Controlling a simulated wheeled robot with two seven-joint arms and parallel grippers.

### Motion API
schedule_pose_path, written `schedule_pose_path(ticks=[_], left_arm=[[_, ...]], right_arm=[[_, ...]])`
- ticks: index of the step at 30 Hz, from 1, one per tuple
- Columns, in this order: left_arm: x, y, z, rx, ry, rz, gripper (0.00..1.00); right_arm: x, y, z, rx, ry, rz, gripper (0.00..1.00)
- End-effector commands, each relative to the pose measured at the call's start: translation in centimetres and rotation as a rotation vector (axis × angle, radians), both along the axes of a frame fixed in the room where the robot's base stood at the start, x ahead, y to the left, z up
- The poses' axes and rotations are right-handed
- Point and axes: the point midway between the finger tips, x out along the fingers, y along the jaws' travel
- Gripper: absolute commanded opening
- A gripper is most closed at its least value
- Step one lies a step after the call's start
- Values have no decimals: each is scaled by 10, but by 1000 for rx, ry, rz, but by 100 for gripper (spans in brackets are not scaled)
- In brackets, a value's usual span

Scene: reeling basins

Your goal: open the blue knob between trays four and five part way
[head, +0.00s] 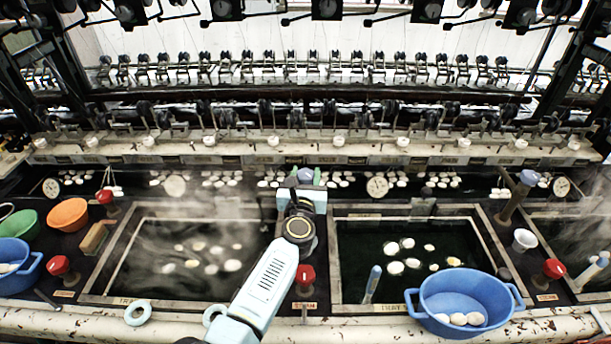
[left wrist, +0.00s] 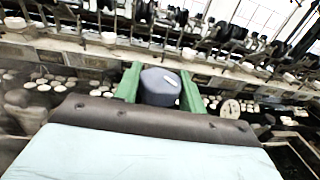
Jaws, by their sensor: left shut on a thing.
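The blue knob (left wrist: 160,87) sits between the green fingers of my left gripper (left wrist: 158,85) in the left wrist view. A pale line marks its top. In the head view my left gripper (head: 305,177) is at the far end of the strip between two dark trays, shut on the knob (head: 305,174). The fingers and wrist hide most of the knob and its stem there. The left tray (head: 125,255) and the right tray (head: 340,212) hold dark water with floating white cocoons. Their label numbers are too small to read. My right gripper is not in view.
A red knob (head: 305,274) stands close to the right of my left forearm. Another blue knob (head: 529,178) stands farther right. A blue basin (head: 462,292) with cocoons sits at the front right. Orange (head: 68,214) and green (head: 20,226) bowls are at left. Steam blurs the left tray.

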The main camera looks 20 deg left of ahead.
Motion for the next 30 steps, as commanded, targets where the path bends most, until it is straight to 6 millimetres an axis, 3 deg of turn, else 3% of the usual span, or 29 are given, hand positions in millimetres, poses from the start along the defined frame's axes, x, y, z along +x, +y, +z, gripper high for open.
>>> schedule_pose_path(ticks=[1, 2, 7, 15, 20, 30], left_arm=[[0, 0, 0, 2, 1, 0, 18], [0, 0, 0, 2, 1, 0, 42], [0, 0, 0, 1, 0, -1, 62], [-1, 0, 0, 0, 0, -1, 62], [-11, -2, 0, -2, 1, -2, 62], [-75, -15, -1, -3, 3, -1, 62]], right_arm=[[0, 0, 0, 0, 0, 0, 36], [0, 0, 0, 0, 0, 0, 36], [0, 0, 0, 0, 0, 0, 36], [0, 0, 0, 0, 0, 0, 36], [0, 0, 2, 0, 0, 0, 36], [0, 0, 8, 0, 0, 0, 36]])
